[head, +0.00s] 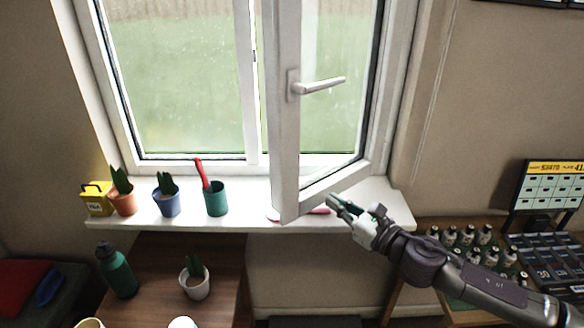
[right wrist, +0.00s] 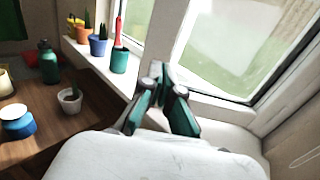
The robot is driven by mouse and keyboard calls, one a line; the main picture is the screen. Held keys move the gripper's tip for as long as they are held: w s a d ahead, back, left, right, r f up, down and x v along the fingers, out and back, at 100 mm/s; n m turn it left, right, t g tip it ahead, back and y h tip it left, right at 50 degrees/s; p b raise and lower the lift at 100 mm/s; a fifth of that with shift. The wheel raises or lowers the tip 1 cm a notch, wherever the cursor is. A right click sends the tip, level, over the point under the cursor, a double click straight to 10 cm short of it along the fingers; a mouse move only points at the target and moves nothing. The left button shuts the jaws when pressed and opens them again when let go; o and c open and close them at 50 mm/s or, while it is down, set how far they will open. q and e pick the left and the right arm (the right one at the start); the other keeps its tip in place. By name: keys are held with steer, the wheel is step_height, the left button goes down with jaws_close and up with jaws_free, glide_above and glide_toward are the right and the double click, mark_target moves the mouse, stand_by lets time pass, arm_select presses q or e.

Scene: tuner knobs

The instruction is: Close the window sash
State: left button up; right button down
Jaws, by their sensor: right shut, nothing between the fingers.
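The window sash (head: 285,120) is a white framed pane that stands open, swung inward over the sill. Its lever handle (head: 318,86) sticks out to the right. In the head view, my right gripper (head: 337,202) is at the sash's lower right, just above the sill's front edge. It is shut and empty. In the right wrist view, its green-padded fingers (right wrist: 160,75) are together in front of the white sash frame. I cannot tell whether they touch it. My left gripper is not in view.
The white sill (head: 245,211) holds a yellow box (head: 97,199), an orange pot (head: 123,204), a blue pot (head: 166,202) and a green cup (head: 216,199) with a red item. A pinkish-red object lies partly hidden under the sash. A wooden table (head: 150,300) stands below.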

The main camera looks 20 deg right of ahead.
mark_target(290, 172)
steer(key=p+x, duration=0.4)
steer(key=x, duration=0.8)
steer(key=shift+s+a+r, duration=0.1)
steer(key=shift+s+r, duration=0.05)
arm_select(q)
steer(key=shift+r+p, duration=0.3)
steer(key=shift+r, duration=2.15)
arm_select(e)
steer(key=shift+w+a, duration=0.25)
steer(key=shift+w, duration=0.4)
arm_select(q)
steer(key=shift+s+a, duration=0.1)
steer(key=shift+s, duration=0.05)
